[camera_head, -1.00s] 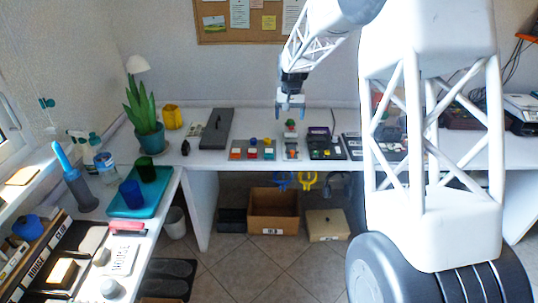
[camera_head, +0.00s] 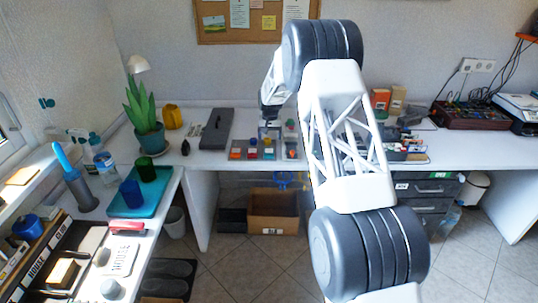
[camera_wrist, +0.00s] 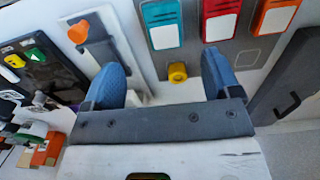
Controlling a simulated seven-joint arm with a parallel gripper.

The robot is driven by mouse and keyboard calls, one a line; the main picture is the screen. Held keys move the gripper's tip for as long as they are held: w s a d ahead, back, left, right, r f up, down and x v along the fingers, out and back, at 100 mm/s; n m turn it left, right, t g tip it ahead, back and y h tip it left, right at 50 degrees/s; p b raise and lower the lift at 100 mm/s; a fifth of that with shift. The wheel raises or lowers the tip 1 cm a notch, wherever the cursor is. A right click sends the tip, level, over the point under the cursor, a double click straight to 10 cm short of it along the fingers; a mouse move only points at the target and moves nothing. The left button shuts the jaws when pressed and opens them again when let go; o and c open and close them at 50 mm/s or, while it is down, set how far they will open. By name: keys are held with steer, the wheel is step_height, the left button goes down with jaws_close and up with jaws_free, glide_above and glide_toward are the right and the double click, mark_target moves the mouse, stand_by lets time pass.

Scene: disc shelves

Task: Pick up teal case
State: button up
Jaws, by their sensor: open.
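The teal case (camera_wrist: 162,24) stands at the left end of a row of three cases on a grey board in the wrist view, beside a red case (camera_wrist: 220,18) and an orange case (camera_wrist: 276,16). In the head view the teal case (camera_head: 268,154) is at the right end of that row on the far desk. My gripper (camera_wrist: 165,78) is open and empty, its blue fingers apart, with the teal case ahead of them and untouched. In the head view my gripper (camera_head: 269,122) hangs over the row, its fingers hard to make out.
A small yellow knob (camera_wrist: 177,72) shows between my fingers in the wrist view. A stand with an orange knob (camera_wrist: 78,32) is to the left, and a dark box with a handle (camera_wrist: 292,85) to the right. A potted plant (camera_head: 146,120) stands farther left on the desk.

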mark_target(269, 152)
steer(key=shift+w+a+f, duration=0.3)
steer(key=shift+w+f, duration=0.15)
steer(key=shift+f, duration=0.35)
steer(key=shift+f, duration=0.1)
steer(key=shift+f, duration=1.2)
steer(key=shift+w+d+f, duration=0.1)
steer(key=shift+f, duration=2.5)
steer(key=shift+c, duration=0.2)
steer(key=c, duration=1)
steer(key=shift+r, duration=0.2)
